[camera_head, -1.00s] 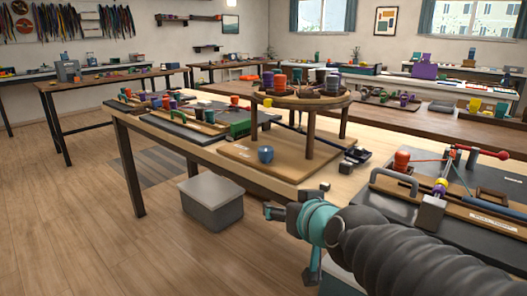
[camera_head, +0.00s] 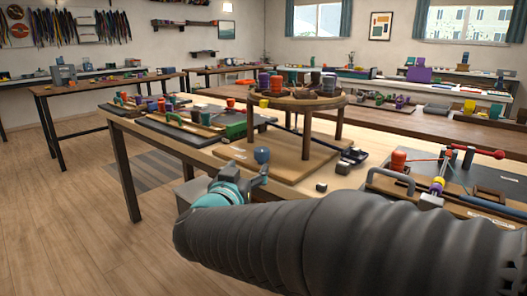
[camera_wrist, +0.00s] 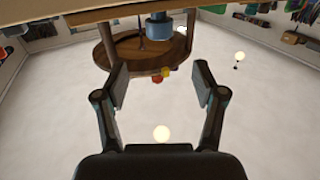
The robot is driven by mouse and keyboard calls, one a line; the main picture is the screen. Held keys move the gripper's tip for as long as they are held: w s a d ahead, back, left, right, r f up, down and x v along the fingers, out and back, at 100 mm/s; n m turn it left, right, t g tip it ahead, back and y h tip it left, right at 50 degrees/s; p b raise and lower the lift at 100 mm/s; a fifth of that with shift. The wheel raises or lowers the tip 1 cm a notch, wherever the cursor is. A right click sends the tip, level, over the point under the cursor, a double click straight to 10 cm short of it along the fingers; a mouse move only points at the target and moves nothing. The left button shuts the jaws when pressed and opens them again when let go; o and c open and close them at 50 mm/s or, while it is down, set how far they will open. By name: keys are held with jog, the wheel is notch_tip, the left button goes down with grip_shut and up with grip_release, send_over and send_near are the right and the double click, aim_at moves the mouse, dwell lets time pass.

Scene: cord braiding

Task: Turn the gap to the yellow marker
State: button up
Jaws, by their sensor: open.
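The round wooden braiding disc (camera_head: 298,98) stands on posts over a wooden base board (camera_head: 270,160). Bobbins in red, purple and dark colours sit on it. A small yellow piece (camera_head: 264,103) shows at its front-left rim; in the wrist view a yellow piece (camera_wrist: 165,74) and a red one (camera_wrist: 156,79) show at the disc's rim. I cannot make out the gap.
A tray with several bobbins and a green piece (camera_head: 235,130) lies left of the stand. The floor at left is clear.

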aim_at(259, 153)
jog(key=x, duration=1.2)
jog(key=shift+w, duration=0.2)
jog(key=c, duration=1.2)
